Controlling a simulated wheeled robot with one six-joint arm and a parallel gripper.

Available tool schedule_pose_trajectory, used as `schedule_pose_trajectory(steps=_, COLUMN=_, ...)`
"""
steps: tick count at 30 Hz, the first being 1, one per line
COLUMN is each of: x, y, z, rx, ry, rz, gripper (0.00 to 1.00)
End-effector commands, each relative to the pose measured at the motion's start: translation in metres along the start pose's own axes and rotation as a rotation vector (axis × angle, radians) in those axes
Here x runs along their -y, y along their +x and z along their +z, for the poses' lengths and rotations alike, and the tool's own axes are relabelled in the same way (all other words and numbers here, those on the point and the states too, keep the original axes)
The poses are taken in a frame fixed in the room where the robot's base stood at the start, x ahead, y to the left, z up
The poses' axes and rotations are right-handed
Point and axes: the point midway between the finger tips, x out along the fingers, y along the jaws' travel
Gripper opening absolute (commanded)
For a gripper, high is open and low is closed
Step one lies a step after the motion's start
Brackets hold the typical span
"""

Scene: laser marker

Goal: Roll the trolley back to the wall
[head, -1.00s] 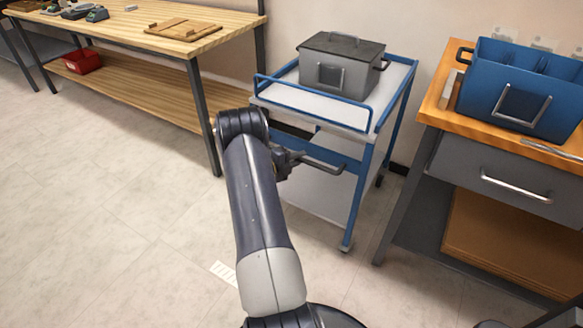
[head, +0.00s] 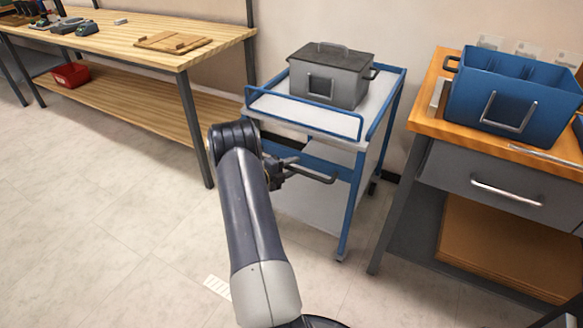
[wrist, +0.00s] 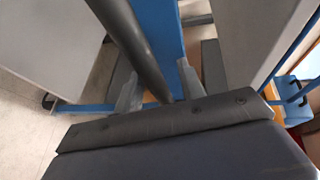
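The trolley (head: 350,205) has blue rails and legs, a pale top and a grey lidded box (head: 328,78) on it. It stands between the wooden bench and the right-hand table, near the wall; the gap behind it is hard to judge. Its dark bar handle (head: 312,175) sticks out at the front. My gripper (head: 283,172) is at the left part of this handle. In the wrist view the handle (wrist: 138,50) runs between the two fingers of my gripper (wrist: 160,85). Gaps show beside the bar, so the fingers look open around it.
A wooden bench (head: 110,38) with a lower shelf stands to the left, a red bin (head: 70,75) on the shelf. A table with a drawer (head: 500,188) stands close on the trolley's right, with a blue bin (head: 515,95) on top. The floor (head: 110,220) at left front is clear.

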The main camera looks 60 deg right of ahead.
Motion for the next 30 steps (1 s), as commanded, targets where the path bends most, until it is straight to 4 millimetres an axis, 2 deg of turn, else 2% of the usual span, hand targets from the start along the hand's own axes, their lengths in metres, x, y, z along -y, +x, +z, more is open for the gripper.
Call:
schedule_pose_trajectory(steps=5, x=0.001, y=-0.012, z=0.000, rx=0.001, ry=-0.002, rz=0.000, gripper=0.38)
schedule_pose_trajectory(steps=18, x=0.001, y=-0.093, z=0.001, rx=0.002, ry=-0.001, rz=-0.001, gripper=0.38)
schedule_pose_trajectory(steps=23, x=0.000, y=-0.105, z=0.001, rx=0.001, ry=0.000, rz=0.000, gripper=0.38)
schedule_pose_trajectory(steps=30, x=0.000, y=-0.107, z=0.000, rx=-0.001, ry=0.001, rz=0.000, gripper=0.38)
